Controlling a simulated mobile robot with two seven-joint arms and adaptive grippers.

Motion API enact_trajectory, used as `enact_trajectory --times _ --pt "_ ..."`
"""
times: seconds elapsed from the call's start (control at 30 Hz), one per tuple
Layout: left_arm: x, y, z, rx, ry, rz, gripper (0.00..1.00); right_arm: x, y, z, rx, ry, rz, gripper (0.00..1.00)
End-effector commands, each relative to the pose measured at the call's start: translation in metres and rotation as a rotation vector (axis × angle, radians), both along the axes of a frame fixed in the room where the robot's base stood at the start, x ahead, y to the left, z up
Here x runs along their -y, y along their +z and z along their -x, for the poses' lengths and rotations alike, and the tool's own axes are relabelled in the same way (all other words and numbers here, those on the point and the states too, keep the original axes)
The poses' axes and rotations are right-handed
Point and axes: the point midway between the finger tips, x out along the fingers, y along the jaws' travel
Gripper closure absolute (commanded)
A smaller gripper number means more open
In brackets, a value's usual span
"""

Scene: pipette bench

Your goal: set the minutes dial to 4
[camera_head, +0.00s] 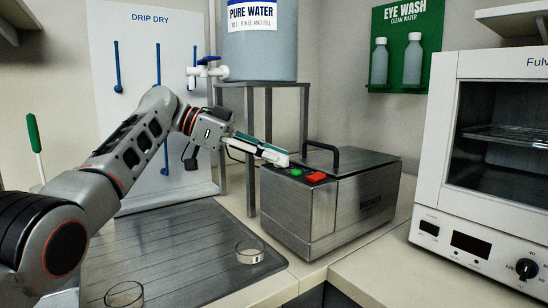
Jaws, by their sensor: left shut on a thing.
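A steel box-shaped machine (325,212) with a black lid handle stands on the bench in the middle. Its sloped top edge carries a green button (297,172) and a red switch (317,177). My left gripper (282,160) reaches in from the left, and its fingertips are down at the left end of this control strip. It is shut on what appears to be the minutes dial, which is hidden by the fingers. The dial's marks and setting cannot be read. My right gripper is not in view.
A white oven (484,248) with a black knob (526,268) stands at the right. A water tank (260,62) on a metal stand is behind my left gripper. Glass dishes (250,252) sit on the dark ribbed mat (185,262). The counter before the machine is clear.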

Motion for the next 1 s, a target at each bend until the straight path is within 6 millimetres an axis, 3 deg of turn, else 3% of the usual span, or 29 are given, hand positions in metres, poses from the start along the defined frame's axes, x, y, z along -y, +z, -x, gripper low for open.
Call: enact_trajectory --times 0.2,0.23,0.27,0.63,0.77,1.0 --pt "0.001 -0.007 0.000 -0.006 -0.003 -0.008 1.00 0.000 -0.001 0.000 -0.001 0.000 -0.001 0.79" --pt "0.001 -0.007 0.000 -0.006 -0.003 -0.008 0.76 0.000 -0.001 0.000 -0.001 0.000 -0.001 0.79" --pt "0.001 -0.007 0.000 -0.006 -0.003 -0.008 0.71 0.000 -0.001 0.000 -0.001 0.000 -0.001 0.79" --pt "-0.005 -0.002 0.000 -0.004 -0.002 -0.004 0.71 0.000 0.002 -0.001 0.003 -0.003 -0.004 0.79" --pt "-0.024 0.000 0.000 -0.004 -0.001 -0.004 0.71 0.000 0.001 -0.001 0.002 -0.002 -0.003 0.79" --pt "-0.075 0.002 0.001 -0.003 0.001 -0.003 0.71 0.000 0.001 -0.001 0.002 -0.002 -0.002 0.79"
